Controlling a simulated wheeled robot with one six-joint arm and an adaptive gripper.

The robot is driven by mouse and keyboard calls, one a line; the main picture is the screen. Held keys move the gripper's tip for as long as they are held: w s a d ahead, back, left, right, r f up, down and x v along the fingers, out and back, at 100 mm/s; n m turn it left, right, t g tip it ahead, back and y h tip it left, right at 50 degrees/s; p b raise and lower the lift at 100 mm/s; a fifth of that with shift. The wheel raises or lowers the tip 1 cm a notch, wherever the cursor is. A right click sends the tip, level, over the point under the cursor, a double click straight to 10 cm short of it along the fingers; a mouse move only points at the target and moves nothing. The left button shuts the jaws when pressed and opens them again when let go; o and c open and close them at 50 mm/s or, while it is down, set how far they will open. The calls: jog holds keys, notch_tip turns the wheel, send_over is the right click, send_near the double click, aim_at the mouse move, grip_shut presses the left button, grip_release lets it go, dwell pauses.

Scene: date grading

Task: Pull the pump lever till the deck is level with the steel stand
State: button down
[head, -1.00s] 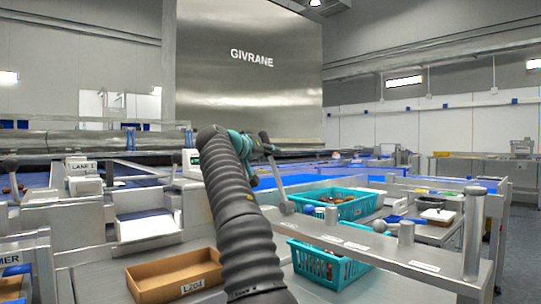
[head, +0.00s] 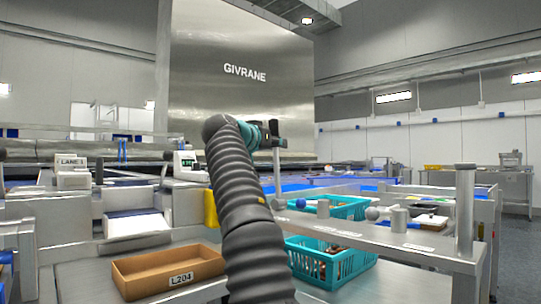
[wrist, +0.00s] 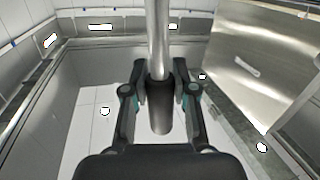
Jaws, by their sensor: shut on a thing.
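The pump lever is a pale steel bar (head: 277,170) standing nearly upright in the head view, its foot at a grey pivot by the metal rail. My gripper (head: 274,130) is shut around its top. In the wrist view my gripper (wrist: 160,92) has its fingers on both sides of the lever's dark grip (wrist: 159,112), and the steel rod (wrist: 157,40) runs on beyond it. Which surface is the deck and which the steel stand is not clear; a metal surface (head: 400,238) lies right of the lever. Their relative heights cannot be told.
A teal crate (head: 345,268) with brown contents stands low at front right; another teal crate (head: 350,208) stands behind the rail. A cardboard tray (head: 150,282) labelled L204 lies at front left. A steel post (head: 465,215) rises at right.

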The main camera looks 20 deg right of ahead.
jog(key=shift+f, duration=0.25)
jog(key=s+m+b, duration=0.1)
jog(key=s+d+m+b, duration=0.1)
jog(key=b, duration=0.1)
jog(key=shift+s+t, duration=0.3)
jog(key=shift+s, duration=0.05)
